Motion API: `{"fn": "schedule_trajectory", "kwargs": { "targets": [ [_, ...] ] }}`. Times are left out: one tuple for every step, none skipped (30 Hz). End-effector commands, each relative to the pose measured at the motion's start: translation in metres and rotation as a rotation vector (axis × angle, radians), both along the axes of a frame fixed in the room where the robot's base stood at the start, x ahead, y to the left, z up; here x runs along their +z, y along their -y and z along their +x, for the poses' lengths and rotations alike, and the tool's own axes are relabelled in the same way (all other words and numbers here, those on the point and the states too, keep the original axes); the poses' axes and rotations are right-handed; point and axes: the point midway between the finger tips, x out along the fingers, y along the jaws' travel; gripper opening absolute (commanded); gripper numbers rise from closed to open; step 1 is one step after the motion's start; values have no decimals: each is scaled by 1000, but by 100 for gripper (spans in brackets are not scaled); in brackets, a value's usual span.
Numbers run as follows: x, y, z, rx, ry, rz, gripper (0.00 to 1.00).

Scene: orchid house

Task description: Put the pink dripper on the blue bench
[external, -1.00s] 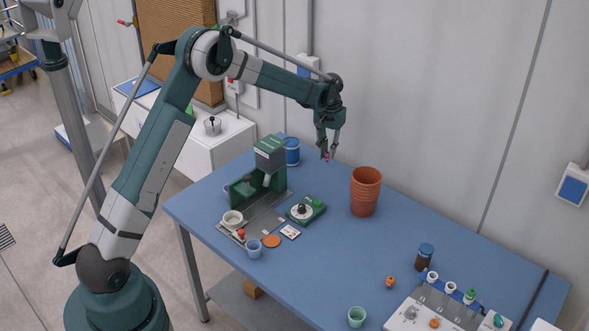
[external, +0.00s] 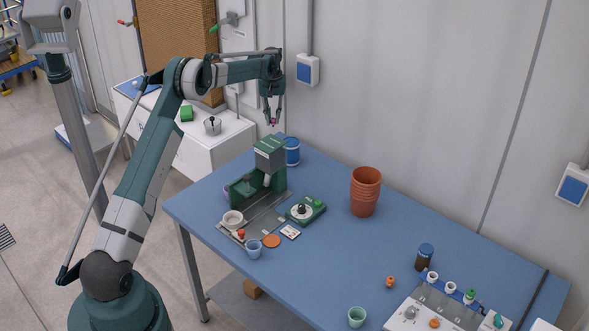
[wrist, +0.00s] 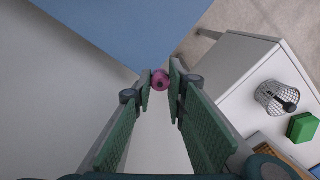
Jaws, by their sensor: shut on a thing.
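The pink dripper (wrist: 161,80) is a small round piece between the fingertips of my gripper (wrist: 161,87) in the wrist view. In the external view my gripper (external: 272,122) is shut on the dripper (external: 273,125) and holds it in the air near the bench's far left corner, by the wall. The blue bench (external: 330,255) fills the middle of the external view. In the wrist view the blue bench top (wrist: 125,25) shows at the upper middle, and the dripper appears just off its edge.
A green machine (external: 268,155) and a blue tub (external: 292,152) stand at the bench's far left. Stacked terracotta pots (external: 366,190) stand farther right. A white cabinet (external: 190,150) is left of the bench, bearing a wire cup (external: 212,126) and a green block (external: 186,114). The bench middle is mostly clear.

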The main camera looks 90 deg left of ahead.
Motion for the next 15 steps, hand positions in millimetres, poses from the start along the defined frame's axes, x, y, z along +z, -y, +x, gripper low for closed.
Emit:
{"fn": "schedule_trajectory", "kwargs": {
  "targets": [
    [-2,-13,-19,24,0,0,9],
    [-2,-19,-28,37,0,0,9],
    [-2,-27,-41,54,0,0,9],
    [-3,-33,-51,67,0,0,9],
    [-3,-39,-61,79,0,0,9],
    [-3,-46,-74,96,0,0,9],
    [-3,-52,-84,109,0,0,9],
    [-3,-58,-94,121,0,0,9],
    [-4,-65,-108,139,0,-1,9],
    [-4,-70,-119,152,0,0,9],
    [-4,-74,-128,165,0,0,9],
    [-4,-81,-143,182,1,-1,9],
    [-4,-86,-153,195,1,0,9],
    [-5,-90,-164,207,1,0,9],
    [-5,-96,-179,224,1,0,9]
  ]
}}
